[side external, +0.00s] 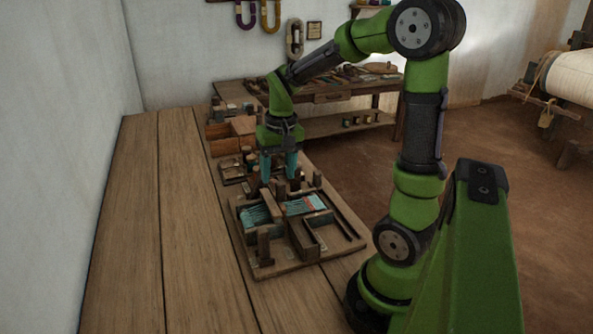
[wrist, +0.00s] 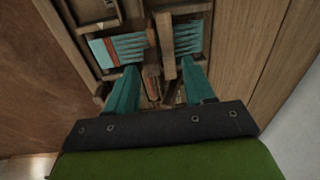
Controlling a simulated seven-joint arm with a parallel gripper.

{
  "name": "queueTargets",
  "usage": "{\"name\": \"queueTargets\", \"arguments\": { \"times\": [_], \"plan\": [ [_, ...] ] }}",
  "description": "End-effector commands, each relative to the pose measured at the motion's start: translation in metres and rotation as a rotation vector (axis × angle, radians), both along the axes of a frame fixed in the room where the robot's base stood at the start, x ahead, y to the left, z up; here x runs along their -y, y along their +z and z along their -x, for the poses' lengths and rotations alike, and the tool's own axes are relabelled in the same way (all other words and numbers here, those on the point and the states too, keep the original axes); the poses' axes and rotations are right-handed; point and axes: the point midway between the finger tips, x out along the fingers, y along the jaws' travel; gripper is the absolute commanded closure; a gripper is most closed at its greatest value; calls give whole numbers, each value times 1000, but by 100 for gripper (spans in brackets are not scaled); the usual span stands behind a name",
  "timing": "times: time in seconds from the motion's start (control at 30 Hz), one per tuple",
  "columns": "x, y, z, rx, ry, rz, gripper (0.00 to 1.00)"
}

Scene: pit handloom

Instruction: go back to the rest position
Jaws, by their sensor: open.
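My gripper (side external: 279,168) has two teal fingers that point down over the far end of a wooden tray (side external: 340,249) on the bench. In the wrist view my gripper (wrist: 158,88) has its fingers spread apart, with wooden parts of the tray visible between and beyond them. I see nothing held between the fingers. The tray holds teal strips in two groups, one on the left (side external: 257,219) and one on the right with a reddish end (side external: 305,204). Whether the fingertips touch any tray part cannot be told.
The wooden bench (side external: 185,250) is bare to the left of the tray. Brown boxes (side external: 231,131) stand behind my gripper. A second table (side external: 345,95) with tools is at the back. A loom roll (side external: 573,75) is at the far right.

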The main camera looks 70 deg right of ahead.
Motion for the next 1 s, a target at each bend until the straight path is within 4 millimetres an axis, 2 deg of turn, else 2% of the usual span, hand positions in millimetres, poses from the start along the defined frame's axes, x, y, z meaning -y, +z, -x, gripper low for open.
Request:
{"name": "queueTargets", "arguments": {
  "times": [0.03, 0.17, 0.3, 0.43, 0.63, 1.0],
  "plan": [
    [-17, 9, 3, 53, 31, 2, 47],
    [-64, 32, 13, 207, 123, 5, 47],
    [-110, 53, 32, 371, 227, -3, 47],
    [-140, 67, 49, 488, 306, -14, 47],
    [-160, 81, 63, 573, 375, -21, 47],
    [-162, 84, 63, 580, 385, -21, 47]
  ]
}}
